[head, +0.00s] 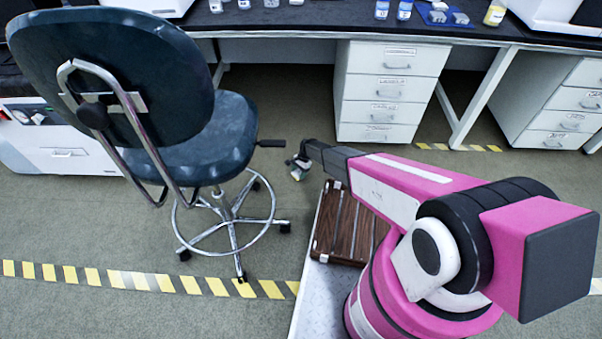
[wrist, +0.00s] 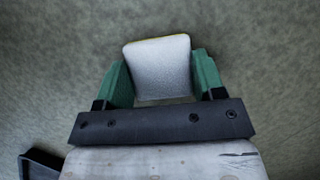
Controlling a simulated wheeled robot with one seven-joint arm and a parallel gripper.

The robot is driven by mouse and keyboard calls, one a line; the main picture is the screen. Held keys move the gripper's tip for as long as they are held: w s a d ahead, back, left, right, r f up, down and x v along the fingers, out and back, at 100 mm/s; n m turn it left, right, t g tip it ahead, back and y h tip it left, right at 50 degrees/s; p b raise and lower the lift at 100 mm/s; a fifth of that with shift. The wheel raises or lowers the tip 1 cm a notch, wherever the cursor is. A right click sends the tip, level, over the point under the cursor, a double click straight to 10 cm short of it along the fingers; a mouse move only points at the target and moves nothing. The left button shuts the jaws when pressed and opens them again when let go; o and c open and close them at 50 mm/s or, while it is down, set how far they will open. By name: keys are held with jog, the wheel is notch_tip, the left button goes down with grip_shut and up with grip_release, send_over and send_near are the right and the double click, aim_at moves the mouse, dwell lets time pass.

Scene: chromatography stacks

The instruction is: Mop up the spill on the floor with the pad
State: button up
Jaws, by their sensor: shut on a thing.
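My gripper (wrist: 161,72) is shut on the pad (wrist: 158,67), with a green finger on each side of it. The pad is whitish with a thin yellow edge at its far end. Grey-green carpet fills the background beyond it. In the head view my gripper (head: 299,163) is small, low over the floor between the chair and the white drawers. Whether the pad touches the floor I cannot tell. I cannot make out the spill in either view; it may be hidden or too faint.
A dark blue chair (head: 190,140) with a chrome wheeled base stands left of my gripper. White drawers (head: 390,90) stand under the dark bench (head: 340,22) behind. Yellow-striped tape (head: 130,280) crosses the floor in front. Open carpet (head: 300,110) lies between chair and drawers.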

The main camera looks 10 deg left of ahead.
aim_at(300, 172)
jog(key=shift+s+a, duration=0.1)
jog(key=shift+a, duration=0.5)
jog(key=shift+w+d, duration=0.2)
jog(key=shift+d, duration=0.8)
jog(key=shift+r, duration=0.1)
dwell(0.4)
jog(key=shift+r, duration=3.45)
